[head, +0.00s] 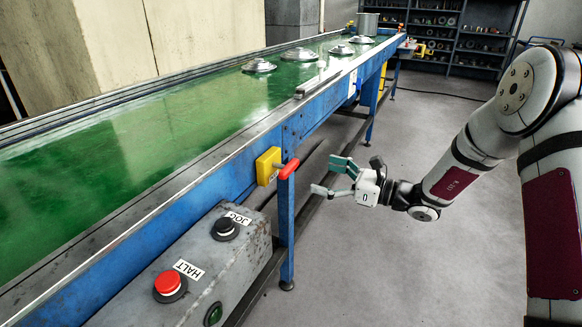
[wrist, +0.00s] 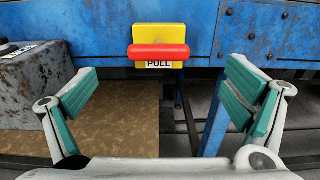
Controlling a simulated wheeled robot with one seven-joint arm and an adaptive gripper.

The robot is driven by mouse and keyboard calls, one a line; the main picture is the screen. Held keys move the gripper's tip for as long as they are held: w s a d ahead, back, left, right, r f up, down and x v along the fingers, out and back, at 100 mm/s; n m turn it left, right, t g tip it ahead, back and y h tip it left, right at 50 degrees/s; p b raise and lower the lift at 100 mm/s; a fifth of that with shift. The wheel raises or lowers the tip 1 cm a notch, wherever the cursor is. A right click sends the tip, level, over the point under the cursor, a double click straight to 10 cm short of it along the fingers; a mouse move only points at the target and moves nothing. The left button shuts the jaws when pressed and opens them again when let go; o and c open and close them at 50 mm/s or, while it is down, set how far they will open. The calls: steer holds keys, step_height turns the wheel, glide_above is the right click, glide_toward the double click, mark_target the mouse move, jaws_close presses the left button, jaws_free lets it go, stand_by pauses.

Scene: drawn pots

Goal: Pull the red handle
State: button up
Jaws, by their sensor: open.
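The red handle (head: 289,169) sticks out from a yellow plate (head: 268,165) on the blue side of the conveyor in the head view. In the wrist view the red handle (wrist: 158,52) is a horizontal bar in front of the yellow plate (wrist: 173,31), above the word PULL. My gripper (head: 328,177) is open and empty, a short way right of the handle in the head view. In the wrist view its two green-padded fingers (wrist: 160,98) are spread wide, and the handle lies beyond them, between them and higher up. The gripper does not touch the handle.
A grey control box (head: 222,258) with a red HALT button (head: 168,283) and a black JOG button (head: 226,226) stands left of the handle. The floor (head: 400,260) below my arm is clear.

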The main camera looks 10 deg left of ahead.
mark_target(293, 167)
steer(key=b+x, duration=0.1)
steer(key=x, duration=0.9)
steer(key=shift+a, duration=0.1)
steer(key=c, duration=1.7)
steer(key=shift+v, duration=1.5)
steer(key=o, duration=1.7)
steer(key=v, duration=1.2)
